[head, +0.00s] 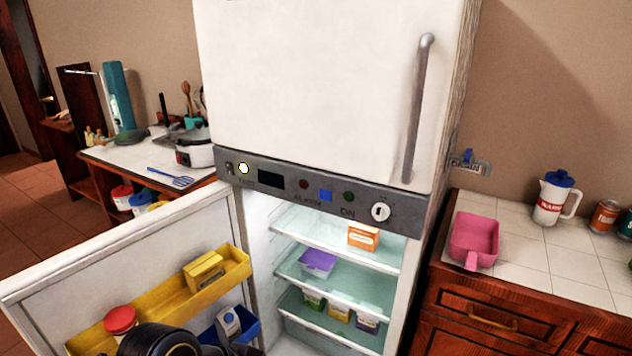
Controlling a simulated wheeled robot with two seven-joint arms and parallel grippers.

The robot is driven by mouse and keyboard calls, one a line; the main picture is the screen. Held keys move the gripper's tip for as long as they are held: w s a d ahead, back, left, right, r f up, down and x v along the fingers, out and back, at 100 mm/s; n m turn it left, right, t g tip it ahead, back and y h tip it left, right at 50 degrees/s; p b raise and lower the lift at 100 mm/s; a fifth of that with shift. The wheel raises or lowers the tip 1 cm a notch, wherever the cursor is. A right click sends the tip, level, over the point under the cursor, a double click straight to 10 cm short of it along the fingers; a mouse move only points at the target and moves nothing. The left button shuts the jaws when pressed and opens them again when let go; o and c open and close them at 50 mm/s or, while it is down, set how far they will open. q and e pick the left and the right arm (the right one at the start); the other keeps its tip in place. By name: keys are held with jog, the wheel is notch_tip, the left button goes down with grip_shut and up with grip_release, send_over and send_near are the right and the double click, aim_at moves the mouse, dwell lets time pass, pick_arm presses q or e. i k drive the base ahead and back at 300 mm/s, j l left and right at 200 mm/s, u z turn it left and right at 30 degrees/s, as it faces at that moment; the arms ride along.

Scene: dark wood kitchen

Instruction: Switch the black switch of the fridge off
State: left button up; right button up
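The white fridge (330,80) stands in the middle of the head view, with its lower door (130,245) swung open to the left. A grey control panel (410,208) runs between the upper door and the open lower compartment. At the panel's left end is a small dark switch (229,168), beside a bright white round light (243,168); its position is too small to tell. A dark display, red, blue and green buttons and a white dial (380,212) follow to the right. A rounded black part of my arm shows at the bottom left. Neither gripper's fingers are in view.
The open door carries a yellow shelf (220,275) and a blue one with food items. Boxes and tubs sit on the fridge shelves. A left counter (130,152) holds a cooker and utensils. A right counter (545,265) holds a pink scoop, jug and cans.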

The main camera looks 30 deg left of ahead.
aim_at(229, 165)
jog(key=u, duration=1.45)
